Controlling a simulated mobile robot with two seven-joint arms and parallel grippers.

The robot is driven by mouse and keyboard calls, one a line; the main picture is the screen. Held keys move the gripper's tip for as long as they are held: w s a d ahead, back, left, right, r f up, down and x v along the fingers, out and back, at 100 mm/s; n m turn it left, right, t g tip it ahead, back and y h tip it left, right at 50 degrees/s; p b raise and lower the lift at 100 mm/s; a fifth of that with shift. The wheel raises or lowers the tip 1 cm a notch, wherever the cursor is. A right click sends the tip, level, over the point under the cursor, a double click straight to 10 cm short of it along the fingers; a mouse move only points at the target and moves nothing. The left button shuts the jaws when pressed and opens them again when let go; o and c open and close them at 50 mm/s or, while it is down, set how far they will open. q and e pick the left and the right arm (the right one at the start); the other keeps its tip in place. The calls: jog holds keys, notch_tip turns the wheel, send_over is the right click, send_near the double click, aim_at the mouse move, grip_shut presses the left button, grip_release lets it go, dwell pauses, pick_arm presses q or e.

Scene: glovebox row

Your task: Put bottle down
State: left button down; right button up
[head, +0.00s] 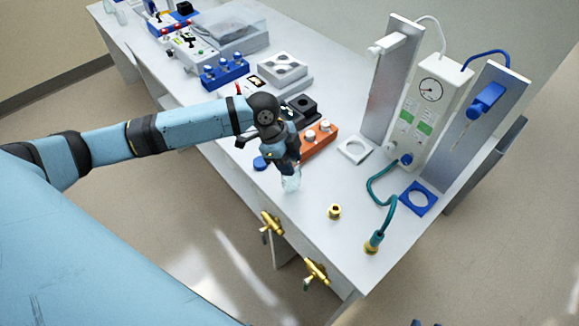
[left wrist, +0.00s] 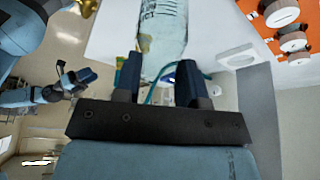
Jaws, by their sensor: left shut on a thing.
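I cannot tell whether the bottle touches the bench top. Part of the bottle is hidden by the gripper. My right gripper (left wrist: 76,79) shows small at the left of the left wrist view. Its jaw opening is unclear.
The grey bench (head: 308,198) has an orange rack (head: 319,141) behind the bottle and a blue cap (head: 260,163) to the left. A white square ring (head: 344,151), a blue square ring (head: 431,203) and a brass fitting (head: 334,211) lie to the right. Brass taps (head: 271,225) jut from the front.

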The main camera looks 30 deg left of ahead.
pick_arm(q)
jog(key=shift+f, duration=1.55)
jog(key=c, duration=0.7)
grip_release()
jog(key=shift+f, duration=0.1)
jog(key=b+v, duration=0.1)
jog(key=v, duration=1.1)
